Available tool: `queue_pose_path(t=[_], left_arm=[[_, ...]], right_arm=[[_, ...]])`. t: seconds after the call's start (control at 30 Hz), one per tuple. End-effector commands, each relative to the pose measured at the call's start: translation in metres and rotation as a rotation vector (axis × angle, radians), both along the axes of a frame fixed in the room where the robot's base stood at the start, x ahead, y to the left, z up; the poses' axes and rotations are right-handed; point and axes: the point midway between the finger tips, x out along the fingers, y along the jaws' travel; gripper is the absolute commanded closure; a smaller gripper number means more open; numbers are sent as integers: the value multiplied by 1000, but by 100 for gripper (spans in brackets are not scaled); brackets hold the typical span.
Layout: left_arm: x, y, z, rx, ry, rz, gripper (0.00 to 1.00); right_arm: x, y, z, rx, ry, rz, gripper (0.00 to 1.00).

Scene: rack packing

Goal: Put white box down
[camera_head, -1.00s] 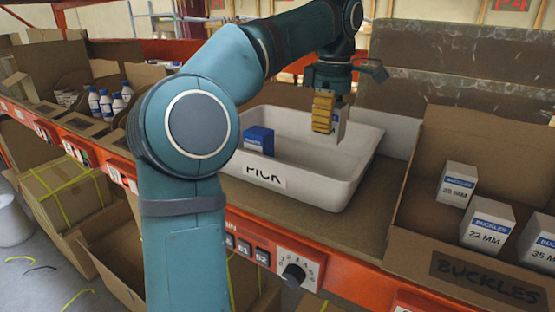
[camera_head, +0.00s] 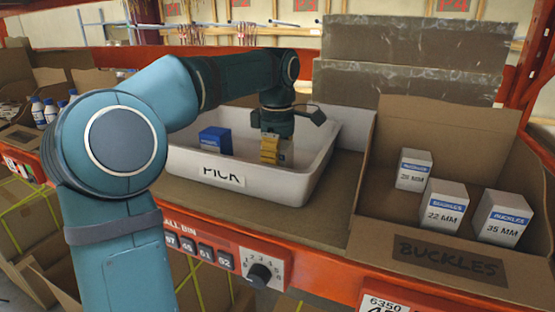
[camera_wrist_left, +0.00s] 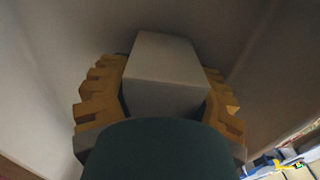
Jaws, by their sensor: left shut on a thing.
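My left gripper (camera_head: 270,149) is down inside the white PICK tote (camera_head: 240,183), near its right end. Its yellow fingers are shut on a white box (camera_head: 287,154), mostly hidden behind them in the head view. In the left wrist view the white box (camera_wrist_left: 165,75) sits between the two yellow fingers, with the tote's pale walls close around. I cannot tell whether the box touches the tote floor. My right gripper is not in view.
A blue box (camera_head: 215,141) stands in the tote, left of my gripper. A cardboard BUCKLES bin (camera_head: 447,254) to the right holds white boxes (camera_head: 444,208). White bottles (camera_head: 44,111) stand in bins at the far left. An orange shelf edge (camera_head: 215,240) runs in front.

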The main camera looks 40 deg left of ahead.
Motion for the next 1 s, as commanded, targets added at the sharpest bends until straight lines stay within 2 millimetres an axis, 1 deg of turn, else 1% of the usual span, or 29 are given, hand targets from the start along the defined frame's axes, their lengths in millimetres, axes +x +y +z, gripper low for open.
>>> queue_pose_path(t=[0.17,0.3,0.33,0.37,0.4,0.43,0.77,0.87,0.97,1.0], left_arm=[[0,0,2,1,-2,0,90],[0,-1,-2,1,-2,-1,90],[0,0,-3,1,-2,-1,40],[0,0,-2,1,-2,-1,30],[0,0,-2,1,-2,-1,16],[0,0,-2,1,-2,-1,13],[0,0,0,0,-1,0,13],[1,0,8,1,-3,-1,13],[1,-1,23,2,-5,-2,13],[1,-1,31,1,-6,-2,13]], right_arm=[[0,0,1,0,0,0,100],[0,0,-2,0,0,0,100],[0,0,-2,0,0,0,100],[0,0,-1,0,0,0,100],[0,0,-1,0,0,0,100],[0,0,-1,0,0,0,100],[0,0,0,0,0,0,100],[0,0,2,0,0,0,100],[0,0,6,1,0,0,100],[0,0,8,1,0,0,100]])
